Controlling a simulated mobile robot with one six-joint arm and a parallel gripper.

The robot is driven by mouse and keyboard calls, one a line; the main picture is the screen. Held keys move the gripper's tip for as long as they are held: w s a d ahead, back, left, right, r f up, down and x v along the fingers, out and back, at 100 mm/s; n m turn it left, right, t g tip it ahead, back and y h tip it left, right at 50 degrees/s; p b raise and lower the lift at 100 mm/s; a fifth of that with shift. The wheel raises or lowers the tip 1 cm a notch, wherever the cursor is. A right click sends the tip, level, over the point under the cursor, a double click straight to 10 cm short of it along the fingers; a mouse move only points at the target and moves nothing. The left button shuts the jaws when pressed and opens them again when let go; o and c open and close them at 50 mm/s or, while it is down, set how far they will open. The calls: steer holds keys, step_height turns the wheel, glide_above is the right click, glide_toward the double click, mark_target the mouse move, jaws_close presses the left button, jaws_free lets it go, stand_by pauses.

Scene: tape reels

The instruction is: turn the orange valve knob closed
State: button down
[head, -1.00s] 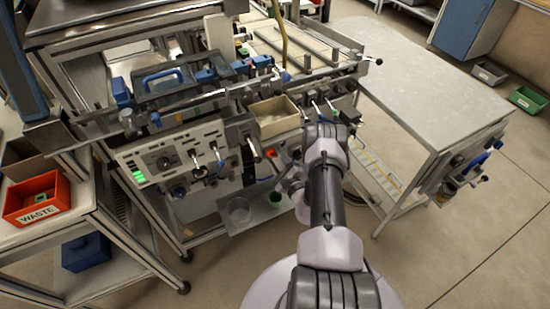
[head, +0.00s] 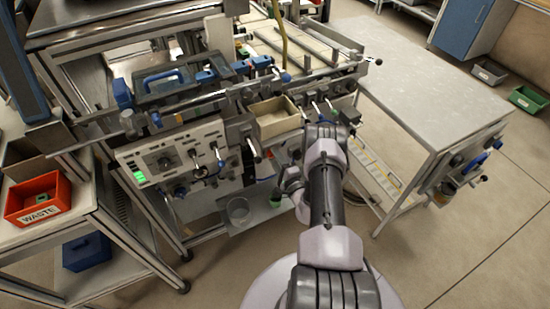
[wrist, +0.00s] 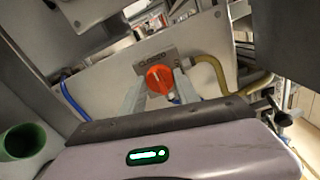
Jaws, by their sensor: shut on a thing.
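The orange valve knob (wrist: 158,80) is near the middle of the wrist view, on a grey plate (wrist: 148,60) with lettering that appears to read "CLOSED". My gripper (wrist: 162,87) reaches up to it from below, with one grey finger on each side. It is shut on the knob. The knob's narrow white marking shows between the fingers; its exact angle is hard to read. In the head view my arm (head: 326,195) reaches down at the front of the machine, and the knob and fingertips are hidden there.
A yellow hose (wrist: 215,72) runs right of the plate and a blue hose (wrist: 72,98) left. A green cup (wrist: 22,141) is at the lower left. In the head view a clear beaker (head: 238,211) stands on the low shelf. A beige bin (head: 273,118) sits above.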

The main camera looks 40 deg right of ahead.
stand_by(0.4)
steer(key=c, duration=0.9)
jaws_free()
steer(key=p+v, duration=0.5)
steer(key=v, duration=1.2)
steer(key=shift+s+a+p, duration=0.15)
steer(key=shift+s+p, duration=0.05)
steer(key=shift+p, duration=0.15)
steer(key=shift+s, duration=0.1)
